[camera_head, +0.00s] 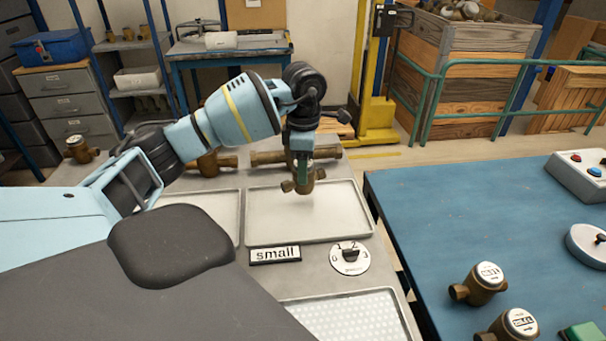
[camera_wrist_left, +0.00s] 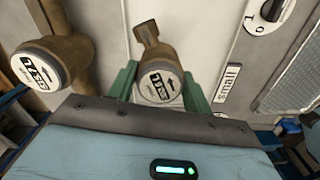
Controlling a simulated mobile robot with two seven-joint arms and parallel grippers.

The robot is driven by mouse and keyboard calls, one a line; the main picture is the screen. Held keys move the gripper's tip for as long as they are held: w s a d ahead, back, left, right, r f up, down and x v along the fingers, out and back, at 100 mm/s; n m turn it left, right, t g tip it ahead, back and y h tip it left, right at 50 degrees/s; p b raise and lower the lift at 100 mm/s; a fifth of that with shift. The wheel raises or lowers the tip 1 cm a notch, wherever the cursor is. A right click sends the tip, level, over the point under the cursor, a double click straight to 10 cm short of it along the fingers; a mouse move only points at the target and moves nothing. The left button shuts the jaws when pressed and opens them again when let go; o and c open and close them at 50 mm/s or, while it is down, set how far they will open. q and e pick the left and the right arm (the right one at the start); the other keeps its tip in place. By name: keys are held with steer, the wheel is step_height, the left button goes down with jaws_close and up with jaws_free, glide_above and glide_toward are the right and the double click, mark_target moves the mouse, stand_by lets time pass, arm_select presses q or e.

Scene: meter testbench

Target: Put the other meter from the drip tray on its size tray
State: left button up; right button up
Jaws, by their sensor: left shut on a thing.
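A small brass meter (camera_head: 305,185) is held in my left gripper (camera_head: 303,168) over the metal tray (camera_head: 345,222) behind the "small" label (camera_head: 275,255). It seems a little above the tray surface. The left wrist view shows the meter's round white face (camera_wrist_left: 161,84) between the green fingers, with its brass end pointing up in the picture. The perforated drip tray (camera_head: 350,318) at the bench front shows no meter in its visible part; its left side is hidden by my own body. My right gripper is in neither view.
A second tray (camera_head: 215,207) lies to the left, partly behind my arm. Brass pipework (camera_head: 268,157) runs along the bench back; another meter (camera_wrist_left: 45,65) shows in the wrist view. A selector dial (camera_head: 349,258) stands beside the label. A blue table (camera_head: 430,220) with two meters is at right.

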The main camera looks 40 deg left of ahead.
arm_select(q)
steer(key=shift+w+a+f, duration=0.1)
steer(key=shift+w+a, duration=0.15)
steer(key=shift+a, duration=0.1)
steer(key=shift+f, duration=1.65)
steer(key=shift+f, duration=0.2)
steer(key=o, duration=1.3)
step_height(320, 180, up, 12)
steer(key=shift+r, duration=0.15)
